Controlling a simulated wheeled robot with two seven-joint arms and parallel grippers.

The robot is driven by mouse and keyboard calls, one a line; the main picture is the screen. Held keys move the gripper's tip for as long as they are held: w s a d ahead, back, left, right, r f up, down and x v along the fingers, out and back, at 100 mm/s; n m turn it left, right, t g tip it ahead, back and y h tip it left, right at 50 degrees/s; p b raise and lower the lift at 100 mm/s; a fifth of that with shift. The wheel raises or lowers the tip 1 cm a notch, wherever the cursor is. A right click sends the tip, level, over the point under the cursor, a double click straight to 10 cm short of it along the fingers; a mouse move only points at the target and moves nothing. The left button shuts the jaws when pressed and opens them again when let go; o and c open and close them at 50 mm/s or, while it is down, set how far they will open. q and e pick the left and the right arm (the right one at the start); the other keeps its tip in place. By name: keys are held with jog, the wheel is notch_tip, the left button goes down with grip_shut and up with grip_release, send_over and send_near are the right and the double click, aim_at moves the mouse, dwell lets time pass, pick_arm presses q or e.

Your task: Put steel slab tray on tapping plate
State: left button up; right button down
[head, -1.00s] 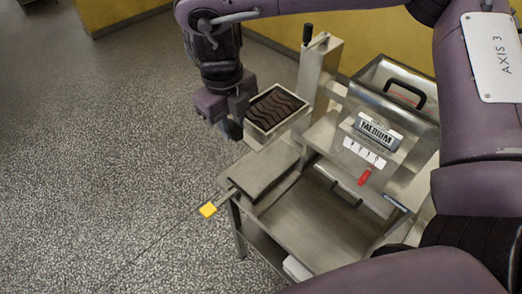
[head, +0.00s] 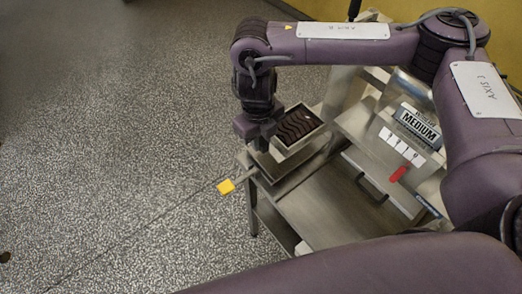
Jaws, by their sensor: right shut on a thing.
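The steel slab tray (head: 284,150) is a small rectangular metal tray holding a dark, wavy-topped slab. My right gripper (head: 263,140) is shut on the tray's left edge, and its fingertips are partly hidden. The tapping plate (head: 294,178) is a flat grey steel plate at the left of the bench, with a yellow-ended lever (head: 226,186) at its near left. The tray is over the plate in the picture and covers part of it. I cannot tell whether they touch. My left gripper is not in view.
A steel machine stands to the right of the plate, with a box marked MEDIUM (head: 416,124), a red tag (head: 399,173) and a dark handle (head: 371,190). A bare steel top (head: 325,207) lies in front. The speckled floor (head: 120,150) at left is open.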

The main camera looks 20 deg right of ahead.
jog(key=shift+f, duration=1.5)
notch_tip(320, 180, down, 2)
jog(key=shift+w+f, duration=0.1)
jog(key=shift+f, duration=0.4)
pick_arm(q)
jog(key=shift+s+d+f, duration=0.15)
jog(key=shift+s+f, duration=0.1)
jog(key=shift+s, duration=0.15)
